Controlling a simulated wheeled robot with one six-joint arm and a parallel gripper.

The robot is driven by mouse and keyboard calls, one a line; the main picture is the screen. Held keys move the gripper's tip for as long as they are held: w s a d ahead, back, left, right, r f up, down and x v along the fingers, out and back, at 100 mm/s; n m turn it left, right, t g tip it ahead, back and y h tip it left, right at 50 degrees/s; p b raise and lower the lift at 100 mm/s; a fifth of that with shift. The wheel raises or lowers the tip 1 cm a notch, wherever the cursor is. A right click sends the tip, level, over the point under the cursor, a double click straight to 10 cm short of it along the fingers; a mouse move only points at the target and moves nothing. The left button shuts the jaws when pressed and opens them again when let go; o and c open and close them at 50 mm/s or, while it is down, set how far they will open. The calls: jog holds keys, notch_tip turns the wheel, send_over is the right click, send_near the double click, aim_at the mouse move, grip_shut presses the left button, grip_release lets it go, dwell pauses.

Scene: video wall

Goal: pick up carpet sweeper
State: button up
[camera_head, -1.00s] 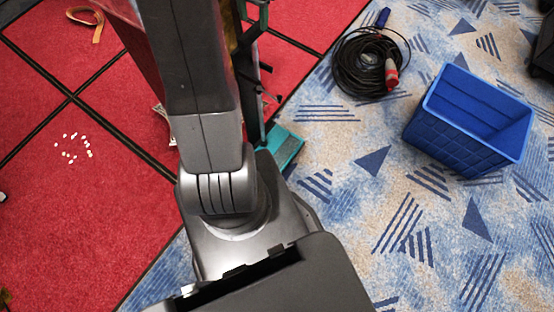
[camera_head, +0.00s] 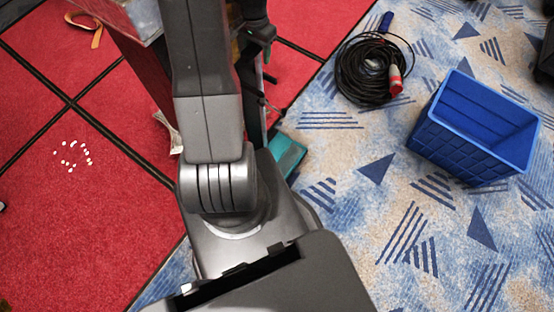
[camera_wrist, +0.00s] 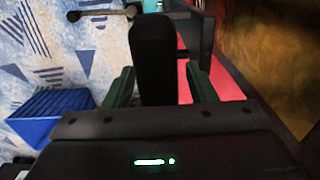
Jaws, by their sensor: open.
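The carpet sweeper's teal head (camera_head: 288,155) shows on the blue patterned carpet, partly hidden behind my arm. A dark upright pole (camera_head: 261,95) rises near it towards my gripper (camera_head: 258,38), which is at the top of the head view and partly hidden by my arm. In the wrist view, my gripper (camera_wrist: 162,85) is open, with a green finger on either side. A thick black upright piece (camera_wrist: 152,60), apparently the sweeper's handle, shows between the fingers. I see gaps beside it, but cannot tell how deep it sits.
A blue crate (camera_head: 432,145) stands at right, with a coiled black cable (camera_head: 352,75) beyond it. A brown-sided box (camera_head: 138,62) stands close left of my arm. Small white bits (camera_head: 70,154) lie on the red carpet. Patterned carpet is clear before the crate.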

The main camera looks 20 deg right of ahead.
grip_shut()
